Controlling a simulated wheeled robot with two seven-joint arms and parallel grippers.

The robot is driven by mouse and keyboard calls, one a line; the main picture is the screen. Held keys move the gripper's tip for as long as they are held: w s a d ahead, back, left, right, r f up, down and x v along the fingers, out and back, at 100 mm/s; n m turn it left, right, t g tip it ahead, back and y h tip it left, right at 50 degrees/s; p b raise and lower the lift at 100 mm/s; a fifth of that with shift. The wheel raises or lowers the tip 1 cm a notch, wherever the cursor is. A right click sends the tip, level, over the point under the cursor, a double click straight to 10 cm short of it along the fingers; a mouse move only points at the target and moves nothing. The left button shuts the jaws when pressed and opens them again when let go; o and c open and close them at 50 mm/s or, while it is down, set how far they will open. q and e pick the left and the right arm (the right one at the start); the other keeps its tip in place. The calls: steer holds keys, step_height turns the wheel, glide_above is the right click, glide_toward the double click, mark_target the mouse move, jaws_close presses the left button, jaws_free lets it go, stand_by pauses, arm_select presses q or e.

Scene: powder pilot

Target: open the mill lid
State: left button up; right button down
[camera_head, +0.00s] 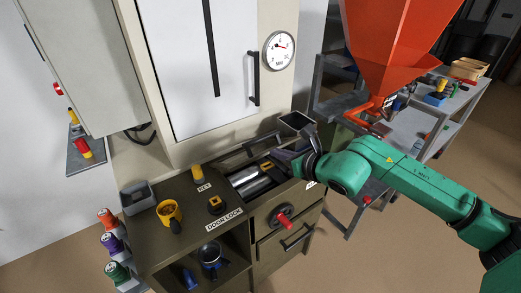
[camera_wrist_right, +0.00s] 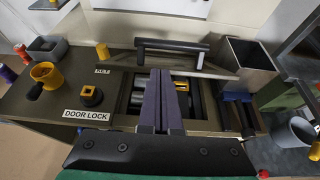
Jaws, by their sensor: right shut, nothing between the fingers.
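The mill sits in the top of the dark olive bench, with silver rollers (camera_head: 250,182) showing through its opening; they also show in the wrist view (camera_wrist_right: 140,104). The mill lid (camera_wrist_right: 192,67) is a panel with a black bar handle (camera_wrist_right: 172,47). It stands raised at the back of the opening; the handle also shows in the head view (camera_head: 262,141). My right gripper (camera_head: 272,165) is over the opening, in front of the lid. Its fingers (camera_wrist_right: 160,108) are shut and empty, apart from the handle. They hide part of the rollers. My left gripper is not in view.
A grey open-topped chute (camera_wrist_right: 250,60) stands right of the lid. Left of the opening are a DOOR LOCK knob (camera_head: 216,204), a yellow cup (camera_head: 169,212) and a grey bin (camera_head: 137,197). An orange hopper (camera_head: 395,45) hangs behind my arm.

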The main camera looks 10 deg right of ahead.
mark_target(263, 156)
steer(key=x, duration=0.2)
steer(key=p+x, duration=0.1)
steer(key=x, duration=0.1)
steer(key=a+p+x, duration=0.1)
steer(key=x, duration=0.2)
steer(key=shift+r, duration=0.3)
steer(key=shift+w+d+f, duration=0.15)
steer(key=shift+d+f, duration=0.05)
steer(key=shift+f, duration=0.05)
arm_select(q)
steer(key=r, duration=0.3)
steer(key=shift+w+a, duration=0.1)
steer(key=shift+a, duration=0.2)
arm_select(e)
steer(key=shift+r, duration=0.1)
steer(key=shift+a, duration=0.15)
